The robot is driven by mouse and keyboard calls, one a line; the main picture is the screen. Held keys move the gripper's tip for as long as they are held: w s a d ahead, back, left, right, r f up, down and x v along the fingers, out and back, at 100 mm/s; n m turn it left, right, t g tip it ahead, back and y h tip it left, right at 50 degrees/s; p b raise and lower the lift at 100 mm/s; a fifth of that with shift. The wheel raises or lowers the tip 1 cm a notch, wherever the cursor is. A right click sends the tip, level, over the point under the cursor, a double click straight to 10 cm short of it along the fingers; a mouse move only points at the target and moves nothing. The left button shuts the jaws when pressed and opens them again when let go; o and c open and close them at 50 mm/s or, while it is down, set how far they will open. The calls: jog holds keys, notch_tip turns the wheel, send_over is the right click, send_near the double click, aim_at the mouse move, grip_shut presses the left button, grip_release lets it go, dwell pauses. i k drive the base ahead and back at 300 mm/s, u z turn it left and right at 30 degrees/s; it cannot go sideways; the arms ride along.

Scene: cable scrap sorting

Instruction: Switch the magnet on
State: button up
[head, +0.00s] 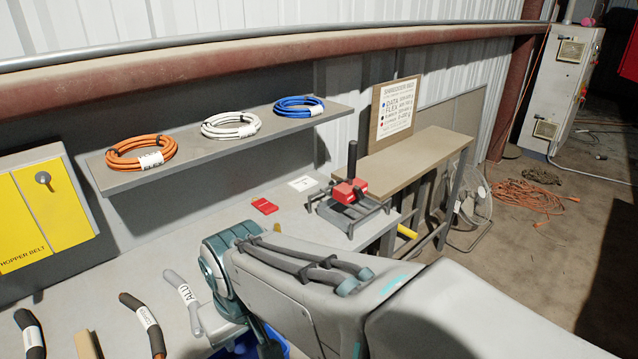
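No switch or thing labelled as a magnet can be made out. A yellow panel (50,215) marked "HOPPER BELT" is on the left, with a grey round knob (43,178) near its top. A red block with an upright black handle (351,172) sits on a dark metal fixture (345,212) on the bench; I cannot tell whether it is the magnet. My arm reaches in from the lower right and bends down at a teal joint over the bench. My gripper is not visible; it is hidden behind the arm or below the picture.
A shelf (190,165) holds orange (141,153), white (231,125) and blue (299,106) cable coils. Labelled cable pieces lie on the bench (150,265) at lower left. A small red object (264,206) lies left of the fixture. A fan (470,205) and loose orange cable (525,196) are at right.

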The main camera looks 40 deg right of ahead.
aim_at(360, 193)
jog(key=z, duration=0.5)
jog(key=k, duration=0.6)
jog(key=z, duration=1.1)
jog(key=i, duration=1.2)
jog(key=u, duration=0.5)
